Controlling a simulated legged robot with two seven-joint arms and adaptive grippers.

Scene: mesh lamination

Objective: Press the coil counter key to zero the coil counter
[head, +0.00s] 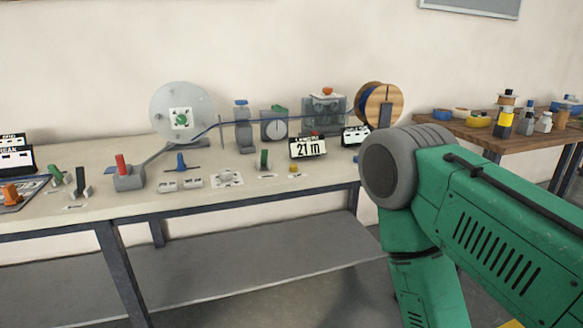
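A counter display (308,148) reading "21 m" stands on the bench, right of its middle. A small orange-yellow button (294,168) sits on the bench top just in front of it; the frame does not show clearly whether this is the coil counter key. A label lies in front of the button. My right arm (480,220) fills the lower right of the head view, bent, with its gripper out of frame. My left arm and gripper are not in view.
The bench (225,205) holds a clear disc reel (181,113), a wooden spool (379,105) of blue material, a dial gauge (274,124), a green lever (264,159), a red-handled lever (122,165) and a second display (356,135). A wooden table (480,135) stands at the right.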

